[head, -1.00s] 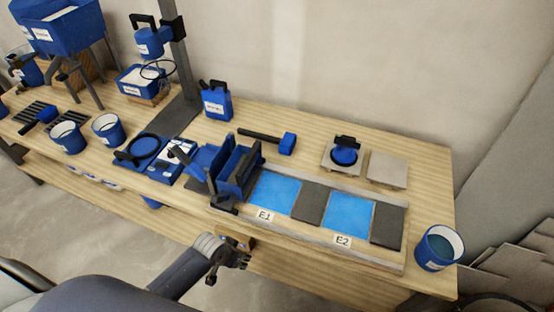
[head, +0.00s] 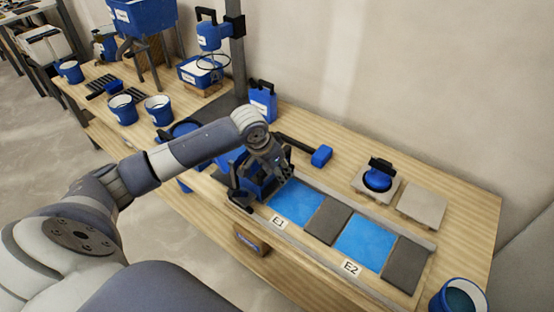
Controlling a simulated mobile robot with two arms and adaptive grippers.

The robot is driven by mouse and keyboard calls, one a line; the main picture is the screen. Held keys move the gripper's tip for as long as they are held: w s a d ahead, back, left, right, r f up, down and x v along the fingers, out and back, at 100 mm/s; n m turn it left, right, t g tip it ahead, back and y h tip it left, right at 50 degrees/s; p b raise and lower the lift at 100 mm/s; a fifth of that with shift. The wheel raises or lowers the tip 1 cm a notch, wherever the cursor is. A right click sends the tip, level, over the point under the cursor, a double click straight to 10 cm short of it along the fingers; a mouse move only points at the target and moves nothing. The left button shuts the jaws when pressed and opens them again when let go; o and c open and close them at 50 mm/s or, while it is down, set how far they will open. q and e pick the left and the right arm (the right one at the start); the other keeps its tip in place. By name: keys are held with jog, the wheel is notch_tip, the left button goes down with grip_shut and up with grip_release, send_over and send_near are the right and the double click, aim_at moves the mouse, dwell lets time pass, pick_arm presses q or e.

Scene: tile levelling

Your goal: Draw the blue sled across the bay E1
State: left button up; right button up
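The blue sled (head: 267,188) sits at the left end of the levelling frame, beside bay E1; much of it is hidden behind my arm and gripper. Bay E1 (head: 297,203) is a bright blue rectangle just right of the sled, with a white E1 label (head: 278,222) on the frame's front edge. My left gripper (head: 276,172) reaches in from the left and points down over the sled's top. Whether its fingers are open or closed on the sled is too small and dark to tell. My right gripper is out of view.
Bay E2 (head: 364,243) lies right of a dark grey slab (head: 327,221). A blue-headed mallet (head: 321,156) lies behind E1. A blue suction-type tool (head: 378,179) rests on a tile, with a bare tile (head: 423,206) beside it. A blue bucket (head: 461,298) stands at the right end.

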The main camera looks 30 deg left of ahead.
pick_arm(q)
jog(key=w+a+r+n, duration=0.2)
jog(key=a+r, duration=0.4)
jog(key=r, duration=0.1)
jog(key=x, duration=1.1)
jog(key=shift+f, duration=0.1)
jog(key=shift+c, duration=0.3)
grip_shut()
